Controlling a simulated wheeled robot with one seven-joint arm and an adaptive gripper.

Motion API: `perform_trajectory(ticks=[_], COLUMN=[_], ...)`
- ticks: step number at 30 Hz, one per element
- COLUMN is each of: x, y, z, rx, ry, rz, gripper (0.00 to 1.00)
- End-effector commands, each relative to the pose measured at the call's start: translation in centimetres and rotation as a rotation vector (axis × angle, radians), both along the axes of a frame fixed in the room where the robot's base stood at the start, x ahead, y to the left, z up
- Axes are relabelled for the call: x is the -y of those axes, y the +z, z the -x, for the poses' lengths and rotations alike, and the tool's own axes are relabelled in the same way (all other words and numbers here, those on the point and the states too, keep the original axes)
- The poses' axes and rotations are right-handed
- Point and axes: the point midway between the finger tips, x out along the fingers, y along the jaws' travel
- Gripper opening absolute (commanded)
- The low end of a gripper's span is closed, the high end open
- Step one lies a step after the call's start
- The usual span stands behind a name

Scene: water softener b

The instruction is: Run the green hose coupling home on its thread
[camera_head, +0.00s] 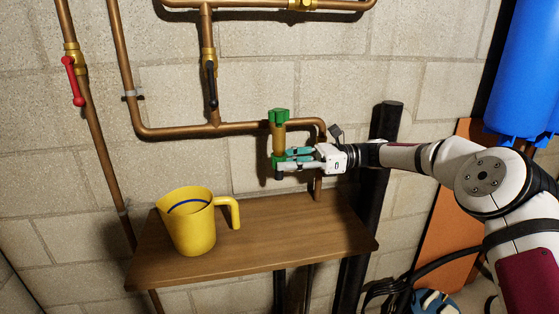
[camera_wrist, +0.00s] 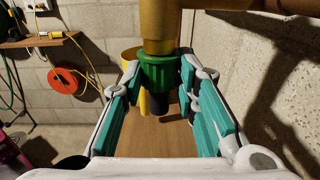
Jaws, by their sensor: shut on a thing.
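The green hose coupling (camera_wrist: 163,72) is ribbed and sits around the lower end of a vertical brass fitting (camera_wrist: 159,35). A short black end (camera_wrist: 158,104) hangs below it. How far up the thread the coupling sits is hidden. My gripper (camera_wrist: 162,80) is shut on the coupling, with one teal-padded finger on each side. In the head view my gripper (camera_head: 284,159) comes in from the right, and the coupling (camera_head: 277,160) shows just below the brass fitting (camera_head: 278,140). A green handle (camera_head: 279,115) tops the fitting.
A wooden shelf (camera_head: 270,239) lies below, with a yellow jug (camera_head: 190,222) on its left part. Copper pipes (camera_head: 170,131) run along the block wall close behind my gripper. A red-handled valve (camera_head: 74,80) is far left. A blue tank (camera_head: 525,75) stands at the right.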

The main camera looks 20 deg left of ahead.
Motion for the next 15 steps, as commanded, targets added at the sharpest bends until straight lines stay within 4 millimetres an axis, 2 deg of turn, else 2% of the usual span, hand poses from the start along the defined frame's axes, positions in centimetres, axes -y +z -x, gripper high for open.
perform_trajectory(ticks=[1,2,3,15], x=[-0.04,-0.03,-0.03,0.05], y=[0.08,0.07,0.07,-0.3], z=[0.28,0.28,0.28,0.1], rx=[-0.001,-0.001,-0.001,-0.001], ry=[0.007,0.007,0.007,0.001], rz=[-0.001,-0.001,-0.002,-0.002], gripper=[0.0,0.34,0.43,0.45])
